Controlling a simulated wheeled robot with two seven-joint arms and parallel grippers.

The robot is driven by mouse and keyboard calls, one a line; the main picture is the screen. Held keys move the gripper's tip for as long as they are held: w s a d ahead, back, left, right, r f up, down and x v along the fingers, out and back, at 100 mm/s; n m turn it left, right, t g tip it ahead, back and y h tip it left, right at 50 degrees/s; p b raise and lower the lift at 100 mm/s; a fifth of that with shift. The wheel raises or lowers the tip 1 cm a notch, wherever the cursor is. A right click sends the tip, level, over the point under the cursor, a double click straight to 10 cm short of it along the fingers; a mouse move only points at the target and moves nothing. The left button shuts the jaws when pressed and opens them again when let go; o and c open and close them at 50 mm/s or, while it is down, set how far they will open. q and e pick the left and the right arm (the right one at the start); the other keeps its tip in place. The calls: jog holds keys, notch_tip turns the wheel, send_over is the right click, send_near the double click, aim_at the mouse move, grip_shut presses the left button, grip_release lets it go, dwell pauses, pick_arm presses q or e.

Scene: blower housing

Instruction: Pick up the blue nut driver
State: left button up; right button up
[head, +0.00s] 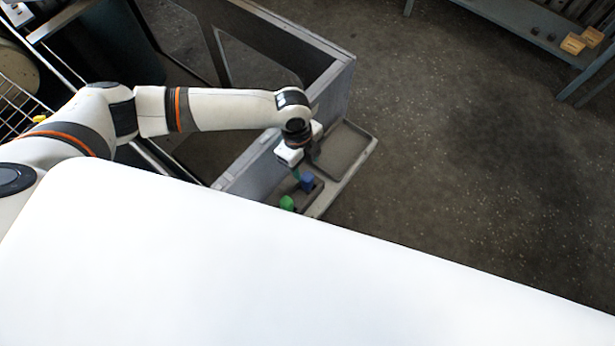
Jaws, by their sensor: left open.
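The blue nut driver (307,183) shows as a small blue shape in a holder on the low grey ledge beside the blower housing; most of its length is hidden or too small to make out. My left gripper (297,174) points down right at the blue shape, just to its left in the picture. It is open, and its fingers are small and partly hidden. I cannot tell whether it touches the driver. My right gripper is not in view.
A green object (287,203) stands close beside the blue one. A shallow grey tray (371,147) lies behind them, next to the grey housing wall (338,88). A shelf (535,38) with small boxes stands at the top right. The floor between is clear.

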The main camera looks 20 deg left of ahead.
aim_at(307, 174)
pick_arm(q)
jog(key=f, duration=0.3)
jog(key=shift+s+d+f, duration=0.1)
jog(key=shift+d+f, duration=0.05)
jog(key=shift+d, duration=0.1)
jog(key=shift+s+d+f+p, duration=0.15)
jog(key=shift+f, duration=0.75)
jog(key=shift+s+d+f+p, duration=0.1)
jog(key=shift+f+p, duration=0.05)
jog(key=shift+f, duration=0.7)
jog(key=shift+s+d+f+p, duration=0.15)
jog(key=shift+f, duration=0.75)
grip_shut()
jog(key=shift+r, duration=5.05)
